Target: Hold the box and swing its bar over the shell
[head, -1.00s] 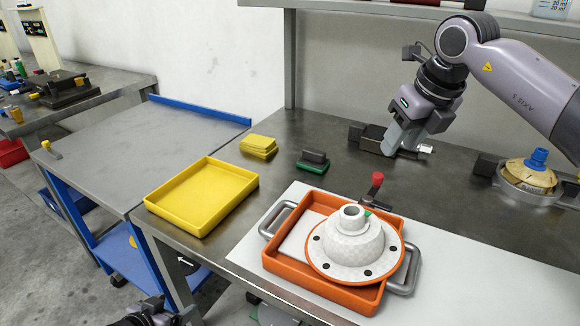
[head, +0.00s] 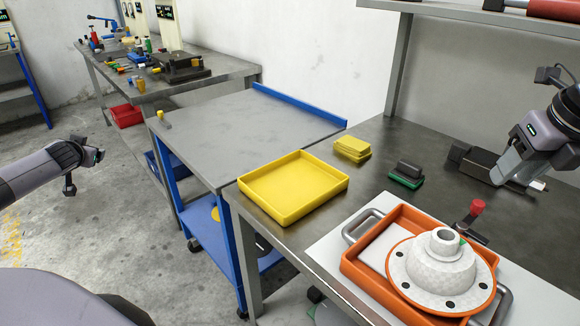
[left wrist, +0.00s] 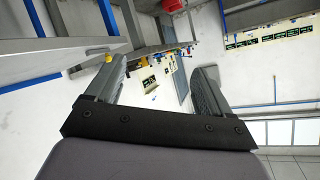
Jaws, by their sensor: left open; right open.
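The orange box (head: 352,268) with grey side handles sits at the front right of the bench. The white domed shell (head: 440,262) with a holed flange lies in it. A dark bar with a red knob (head: 477,207) is at the box's back edge, beside the shell, not over it. My right gripper (head: 503,172) is open at the right, behind the box and close to a dark block; whether they touch is unclear. My left gripper (head: 80,172) is at the far left, over the floor, away from the bench. In the left wrist view its fingers (left wrist: 158,85) are apart with nothing between them.
A yellow tray (head: 262,212) stands on the bench's left end. Yellow pads (head: 352,150), a dark-and-green block (head: 407,175) and a dark block (head: 470,162) lie behind.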

